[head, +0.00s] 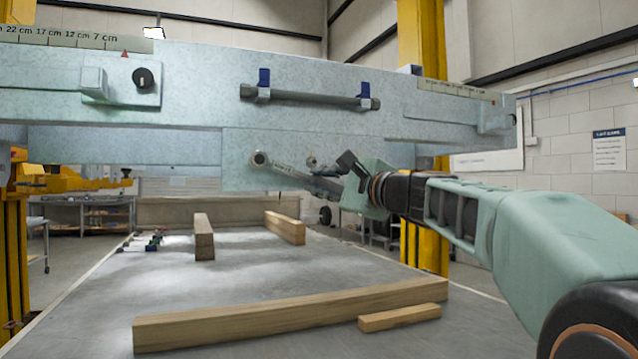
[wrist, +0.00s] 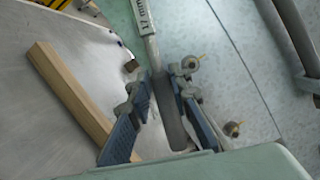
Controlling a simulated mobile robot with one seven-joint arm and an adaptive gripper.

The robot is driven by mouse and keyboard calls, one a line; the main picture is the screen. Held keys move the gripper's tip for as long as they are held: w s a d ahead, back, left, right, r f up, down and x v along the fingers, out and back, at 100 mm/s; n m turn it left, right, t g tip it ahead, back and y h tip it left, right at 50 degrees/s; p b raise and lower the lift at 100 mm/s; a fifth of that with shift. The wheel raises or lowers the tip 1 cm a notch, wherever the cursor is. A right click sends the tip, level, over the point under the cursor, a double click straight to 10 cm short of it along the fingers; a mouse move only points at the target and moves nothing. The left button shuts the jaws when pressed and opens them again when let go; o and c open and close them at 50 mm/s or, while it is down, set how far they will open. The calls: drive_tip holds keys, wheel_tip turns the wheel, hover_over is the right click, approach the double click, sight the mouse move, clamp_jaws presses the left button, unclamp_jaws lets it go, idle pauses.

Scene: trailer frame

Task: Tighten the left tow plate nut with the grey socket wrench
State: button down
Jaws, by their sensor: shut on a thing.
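The grey socket wrench (head: 292,174) lies along the tow plate (head: 236,178), tilted down to the right. Its round head is over the left nut position (head: 258,158), so the nut itself is hidden; I cannot tell how fully it is seated. My gripper (head: 350,180) is shut on the wrench's handle, at the right end. In the wrist view, the shaft (wrist: 150,40) marked "17 mm" runs up from the dark handle, between the blue finger pads of my gripper (wrist: 160,85). The wrench head is out of that view. A second small nut (head: 311,162) shows right of the head.
A grey bar (head: 310,98) sits in blue-clipped brackets on the trailer frame (head: 195,85) above the wrench. A black knob (head: 143,78) sticks out at left. Wooden beams (head: 290,315) lie on the grey table (head: 90,300) below. Air under the frame is clear.

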drive_tip(key=c, duration=2.4)
unclamp_jaws()
drive_tip(key=shift+a, duration=0.1)
clamp_jaws()
drive_tip(key=shift+s, duration=0.2)
drive_tip(key=shift+s+d, duration=0.15)
drive_tip(key=shift+d, duration=0.15)
drive_tip(key=shift+s, duration=0.15)
drive_tip(key=shift+s+d+b, duration=0.15)
drive_tip(key=shift+s+b, duration=0.1)
drive_tip(key=shift+b, duration=0.2)
drive_tip(key=shift+s+d, duration=0.15)
drive_tip(key=shift+s, duration=0.2)
